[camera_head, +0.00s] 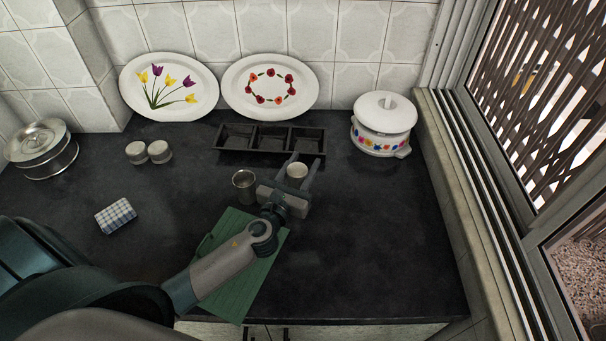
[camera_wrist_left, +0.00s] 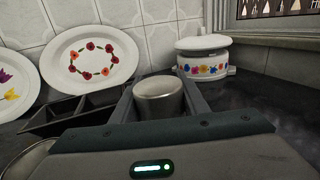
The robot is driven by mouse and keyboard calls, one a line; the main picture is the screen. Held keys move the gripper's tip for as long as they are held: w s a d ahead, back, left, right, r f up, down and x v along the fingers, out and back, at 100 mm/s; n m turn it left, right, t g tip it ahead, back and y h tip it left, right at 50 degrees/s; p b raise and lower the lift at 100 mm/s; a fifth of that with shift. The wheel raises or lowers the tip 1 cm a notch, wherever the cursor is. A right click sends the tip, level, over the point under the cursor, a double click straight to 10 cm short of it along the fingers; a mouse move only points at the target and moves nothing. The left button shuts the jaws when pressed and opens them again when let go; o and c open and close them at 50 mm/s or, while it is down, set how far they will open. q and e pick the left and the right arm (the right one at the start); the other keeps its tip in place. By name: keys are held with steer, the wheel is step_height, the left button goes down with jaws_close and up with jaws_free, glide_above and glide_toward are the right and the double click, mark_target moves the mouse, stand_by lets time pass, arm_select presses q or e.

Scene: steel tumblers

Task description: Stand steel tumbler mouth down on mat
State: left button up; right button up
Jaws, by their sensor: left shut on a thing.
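A steel tumbler (camera_head: 297,171) is between the fingers of my left gripper (camera_head: 304,169). Its top looks like a closed, flat base, so it seems mouth down; it also shows in the left wrist view (camera_wrist_left: 159,102). My left gripper is shut on it, to the right of the mat's far end. I cannot tell if it touches the counter. A second steel tumbler (camera_head: 244,184) stands mouth up just left of the gripper, at the mat's far end. The green mat (camera_head: 227,298) lies on the counter, partly hidden under my left arm. My right gripper is not in view.
A black three-part tray (camera_head: 236,155) lies just behind the gripper. A white flowered pot (camera_head: 383,120) stands back right. Two plates lean on the wall. Two small steel jars (camera_head: 148,152) and a checked cloth (camera_head: 116,215) are left. The counter's front right is clear.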

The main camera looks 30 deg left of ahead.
arm_select(q)
steer(key=shift+f+b, duration=0.6)
steer(key=shift+f, duration=1.35)
steer(key=shift+f, duration=0.15)
steer(key=o, duration=1.1)
steer(key=shift+o, duration=0.2)
